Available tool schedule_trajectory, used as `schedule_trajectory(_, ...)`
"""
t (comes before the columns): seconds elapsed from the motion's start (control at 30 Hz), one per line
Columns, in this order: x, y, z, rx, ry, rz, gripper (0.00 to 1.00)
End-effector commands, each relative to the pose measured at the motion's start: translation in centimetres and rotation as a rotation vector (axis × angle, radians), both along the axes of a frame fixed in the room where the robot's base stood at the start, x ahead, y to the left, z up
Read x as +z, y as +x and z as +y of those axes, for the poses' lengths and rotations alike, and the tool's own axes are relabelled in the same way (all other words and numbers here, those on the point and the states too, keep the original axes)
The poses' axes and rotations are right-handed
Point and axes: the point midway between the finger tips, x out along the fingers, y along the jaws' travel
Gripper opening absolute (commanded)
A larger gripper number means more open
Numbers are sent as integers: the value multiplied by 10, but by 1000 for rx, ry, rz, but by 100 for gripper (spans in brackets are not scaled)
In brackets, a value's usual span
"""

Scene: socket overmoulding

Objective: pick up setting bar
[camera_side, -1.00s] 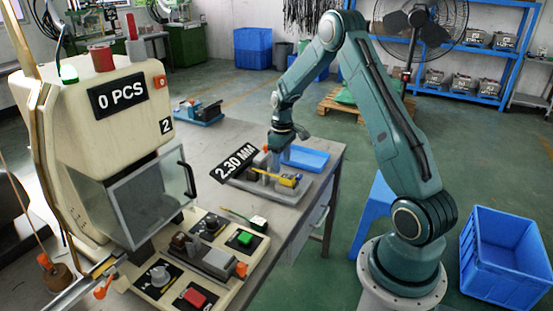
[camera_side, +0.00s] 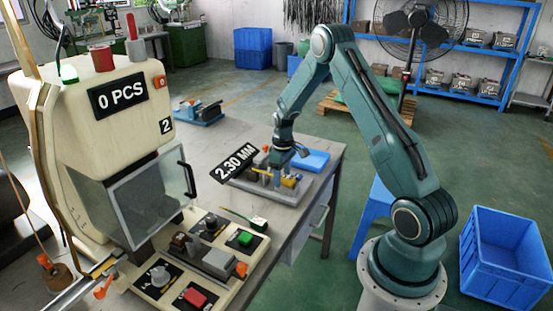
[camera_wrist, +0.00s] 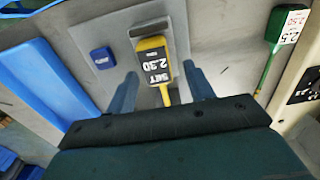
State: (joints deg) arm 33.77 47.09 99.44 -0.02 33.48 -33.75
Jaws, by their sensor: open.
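The setting bar (camera_wrist: 153,60) is yellow with a dark label reading "SET 2.30"; its thin yellow stem points toward my gripper. In the side view the yellow bar (camera_side: 290,182) lies on the grey fixture plate on the bench. My gripper (camera_wrist: 160,88) is open, with one blue-grey finger on each side of the bar's stem and visible gaps to both. No contact shows. In the side view my gripper (camera_side: 281,178) is low over the fixture, beside the yellow bar, and partly hides the parts behind it.
A green-handled tool with a white label (camera_wrist: 290,25) lies to the right in the wrist view. A small blue block (camera_wrist: 103,58) is left of the bar. A blue tray (camera_side: 312,160) sits behind the fixture. The "2.30 MM" sign (camera_side: 234,163) stands left of my gripper.

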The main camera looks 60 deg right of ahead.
Motion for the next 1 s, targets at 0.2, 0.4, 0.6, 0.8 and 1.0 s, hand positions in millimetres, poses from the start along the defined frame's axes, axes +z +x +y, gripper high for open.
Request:
schedule_trajectory(0.2, 0, 0, 0, 0, 0, 0, 53)
schedule_trajectory(0.4, 0, 0, 0, 0, 0, 0, 53)
schedule_trajectory(0.6, 0, 0, 0, 0, 0, 0, 13)
schedule_trajectory(0.8, 1, 0, 0, 0, 0, 0, 0)
schedule_trajectory(1.0, 2, 0, 0, 0, -1, -1, 0)
